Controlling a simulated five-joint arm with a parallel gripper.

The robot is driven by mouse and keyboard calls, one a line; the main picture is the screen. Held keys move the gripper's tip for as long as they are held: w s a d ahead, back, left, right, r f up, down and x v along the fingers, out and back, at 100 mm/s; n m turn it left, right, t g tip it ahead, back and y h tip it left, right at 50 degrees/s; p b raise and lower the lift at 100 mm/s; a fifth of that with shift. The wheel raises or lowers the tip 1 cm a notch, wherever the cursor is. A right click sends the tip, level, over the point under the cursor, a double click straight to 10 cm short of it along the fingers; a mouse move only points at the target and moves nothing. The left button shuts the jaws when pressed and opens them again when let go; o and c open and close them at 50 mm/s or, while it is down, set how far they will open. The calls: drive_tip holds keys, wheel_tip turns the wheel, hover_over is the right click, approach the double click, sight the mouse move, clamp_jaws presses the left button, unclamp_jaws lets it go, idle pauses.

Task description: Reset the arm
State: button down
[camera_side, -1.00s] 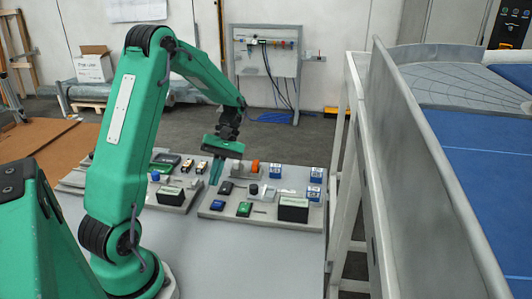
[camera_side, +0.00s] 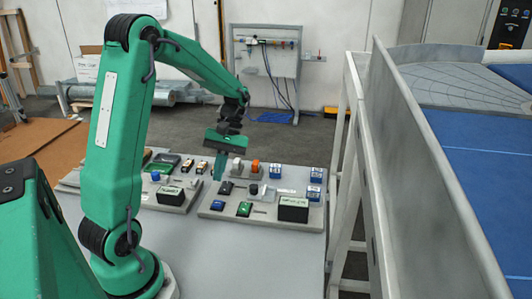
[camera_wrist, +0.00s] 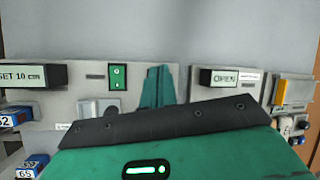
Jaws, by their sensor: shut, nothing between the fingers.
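My gripper (camera_side: 218,178) is shut and empty, its fingers pointing down over the gap between two grey panels. In the wrist view the closed green fingers (camera_wrist: 156,90) stand in front of the gap, with the dark gripper body below them. The right panel (camera_side: 222,205) carries a black display box (camera_side: 293,209), a green block (camera_side: 244,209) and several blue blocks. Whether the fingertips touch anything is hard to tell; they look apart from the parts.
The left panel (camera_side: 147,200) holds another display box (camera_side: 170,196) and small parts. A metal-sided table (camera_side: 430,150) with a blue surface stands at right. The front of the grey bench (camera_side: 255,260) is clear. A peg-board stand (camera_side: 267,65) is behind.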

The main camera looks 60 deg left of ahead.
drive_tip(key=s+d+r+m+t+y, duration=0.1)
drive_tip(key=s+d+r+m+t, duration=0.2)
drive_tip(key=d+r+m+t, duration=0.2)
drive_tip(key=s+d+r+m+t+y, duration=0.1)
drive_tip(key=s+d+r+m+t, duration=0.2)
drive_tip(key=d+r+m+t, duration=0.3)
drive_tip(key=shift+s+d+r+m+y, duration=0.4)
drive_tip(key=shift+d+m, duration=0.4)
drive_tip(key=shift+d, duration=1)
drive_tip(key=shift+w, duration=0.1)
